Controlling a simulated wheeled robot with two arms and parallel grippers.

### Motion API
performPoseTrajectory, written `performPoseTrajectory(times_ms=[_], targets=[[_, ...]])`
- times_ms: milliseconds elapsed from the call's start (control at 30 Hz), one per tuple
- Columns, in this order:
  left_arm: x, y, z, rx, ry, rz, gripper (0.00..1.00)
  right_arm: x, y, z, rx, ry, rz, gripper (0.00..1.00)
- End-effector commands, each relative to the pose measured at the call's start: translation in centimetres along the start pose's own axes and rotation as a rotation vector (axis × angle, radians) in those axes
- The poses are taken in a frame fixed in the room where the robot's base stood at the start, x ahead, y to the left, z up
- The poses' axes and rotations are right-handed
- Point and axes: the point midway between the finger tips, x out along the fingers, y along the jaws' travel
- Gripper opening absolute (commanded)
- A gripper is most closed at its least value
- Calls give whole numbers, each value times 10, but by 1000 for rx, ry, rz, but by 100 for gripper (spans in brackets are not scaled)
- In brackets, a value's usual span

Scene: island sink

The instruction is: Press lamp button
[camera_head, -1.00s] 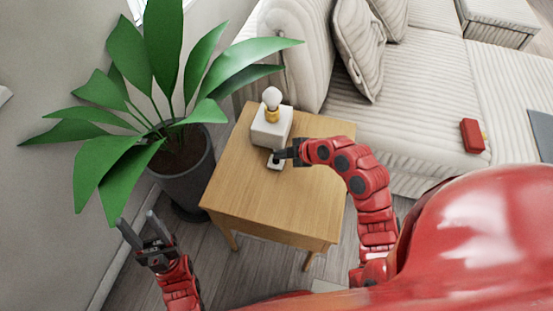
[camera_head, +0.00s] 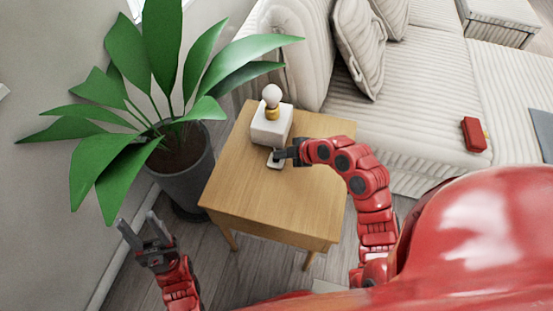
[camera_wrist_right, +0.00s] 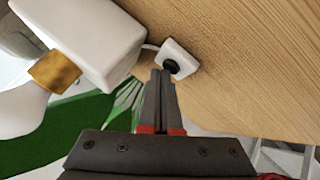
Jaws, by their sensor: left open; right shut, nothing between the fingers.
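The lamp (camera_head: 271,122) has a white block base, a gold collar and a bare bulb, and stands on the wooden side table. It also shows in the right wrist view (camera_wrist_right: 95,40). A small white switch plate with a round black button (camera_wrist_right: 171,66) lies on the table beside it, joined by a cord. My right gripper (camera_head: 277,154) is shut and empty, with its tips at the switch. In the right wrist view the fingertips (camera_wrist_right: 161,76) are right by the black button; I cannot tell if they touch it. My left gripper (camera_head: 137,228) is open and empty, left of the table.
The wooden table (camera_head: 270,205) is otherwise clear. A large potted plant (camera_head: 182,165) stands close on its left, with leaves reaching over the table's back. A striped sofa (camera_head: 420,90) is behind and right, with a red object (camera_head: 473,134) on it.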

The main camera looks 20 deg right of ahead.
Motion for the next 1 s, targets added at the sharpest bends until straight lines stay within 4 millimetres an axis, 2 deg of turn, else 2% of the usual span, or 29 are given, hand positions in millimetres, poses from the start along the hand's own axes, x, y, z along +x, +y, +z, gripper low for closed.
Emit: performPoseTrajectory(times_ms=[600, 1000], targets=[[-4, 0, 1, 0, 0, 0, 50, 2, -2, 2, 0, 0, 0, 0], [-1, 0, 0, 0, 0, 0, 50, -6, 5, -4, -1, 1, 1, 0]])
